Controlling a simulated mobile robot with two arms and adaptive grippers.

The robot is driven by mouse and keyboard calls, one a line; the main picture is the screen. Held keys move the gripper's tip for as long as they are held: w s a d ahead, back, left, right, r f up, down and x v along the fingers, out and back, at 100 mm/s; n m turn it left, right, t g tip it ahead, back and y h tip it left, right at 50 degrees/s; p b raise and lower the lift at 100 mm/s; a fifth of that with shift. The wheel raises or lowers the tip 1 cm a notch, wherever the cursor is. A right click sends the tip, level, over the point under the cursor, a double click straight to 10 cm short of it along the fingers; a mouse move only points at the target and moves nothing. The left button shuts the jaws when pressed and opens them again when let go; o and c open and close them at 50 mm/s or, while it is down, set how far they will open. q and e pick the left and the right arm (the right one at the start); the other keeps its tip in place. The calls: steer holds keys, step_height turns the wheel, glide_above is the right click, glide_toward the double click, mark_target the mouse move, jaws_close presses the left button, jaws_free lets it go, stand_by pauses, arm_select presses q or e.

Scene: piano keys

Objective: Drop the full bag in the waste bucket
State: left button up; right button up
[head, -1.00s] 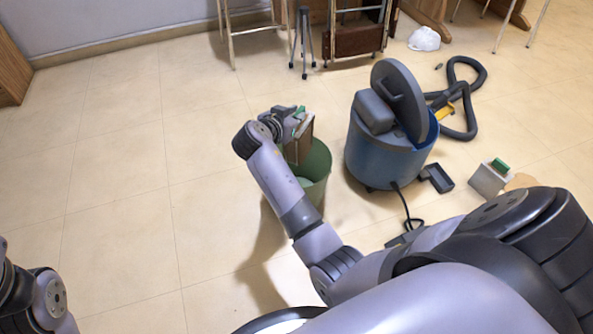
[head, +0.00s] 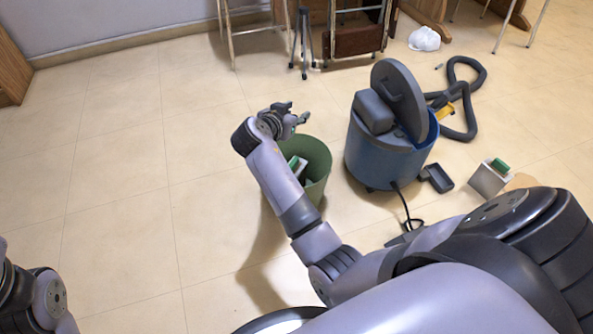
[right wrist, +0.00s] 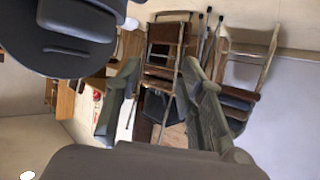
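The full bag (head: 299,166), a pale and brown block with a green part, lies inside the green waste bucket (head: 318,160). Only its upper part shows; the bucket wall and my arm hide the rest. My right gripper (head: 291,117) is above the bucket's far left rim, apart from the bag. In the right wrist view its two fingers (right wrist: 162,100) are spread wide with nothing between them. My left gripper is out of view; only part of that arm shows at the left edge.
A blue vacuum (head: 372,155) with its grey lid raised stands right of the bucket. Its black hose (head: 470,110) curls behind. A pale box with a green top (head: 490,178) and a dark tray (head: 437,178) lie to the right. The left floor is clear.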

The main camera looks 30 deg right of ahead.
step_height(320, 180, up, 9)
stand_by(0.3)
steer(key=shift+w+r, duration=0.1)
